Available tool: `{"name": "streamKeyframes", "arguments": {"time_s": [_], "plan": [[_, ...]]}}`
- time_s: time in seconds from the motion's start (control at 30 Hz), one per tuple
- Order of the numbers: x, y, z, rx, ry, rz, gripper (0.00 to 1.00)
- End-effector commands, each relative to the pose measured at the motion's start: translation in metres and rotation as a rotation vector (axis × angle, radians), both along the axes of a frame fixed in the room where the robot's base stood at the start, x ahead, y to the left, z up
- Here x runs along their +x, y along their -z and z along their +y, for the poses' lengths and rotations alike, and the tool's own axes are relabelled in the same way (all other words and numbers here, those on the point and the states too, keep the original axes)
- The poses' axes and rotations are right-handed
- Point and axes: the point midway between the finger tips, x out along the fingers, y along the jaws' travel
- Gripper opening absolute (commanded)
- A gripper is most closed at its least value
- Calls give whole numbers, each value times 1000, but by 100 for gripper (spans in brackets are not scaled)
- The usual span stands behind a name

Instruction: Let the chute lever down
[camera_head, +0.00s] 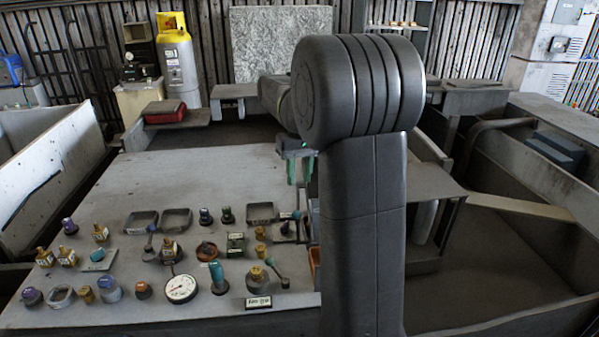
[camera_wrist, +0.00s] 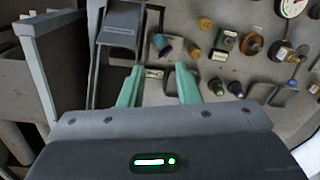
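My gripper (camera_head: 299,178) hangs above the right edge of the sloping control panel (camera_head: 235,165). Its two green fingers are apart and empty; in the wrist view the gripper (camera_wrist: 158,72) is open too. Ahead of the gap between the fingertips is a small lever with a teal grip (camera_wrist: 160,41) on a dark base. A small label plate (camera_wrist: 154,73) lies on the panel between the fingertips; its text is too small to read. In the head view a lever (camera_head: 286,228) stands below my gripper, partly hidden by my arm. I cannot tell for certain which lever is the chute's.
Other controls crowd the panel: a teal-handled lever (camera_head: 217,276), a white gauge (camera_head: 181,288), and another lever (camera_head: 277,272) above a label plate (camera_head: 258,302). The panel's upper part is bare. In the wrist view a dark box (camera_wrist: 120,25) stands left of the fingers.

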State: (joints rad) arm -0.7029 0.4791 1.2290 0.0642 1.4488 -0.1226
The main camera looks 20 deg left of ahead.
Motion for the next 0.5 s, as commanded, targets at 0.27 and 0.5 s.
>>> {"name": "streamKeyframes", "arguments": {"time_s": [0.27,0.5], "plan": [[0,-8,-1,-1,0,1,30],[0,-7,-3,9,-18,1,4]]}}
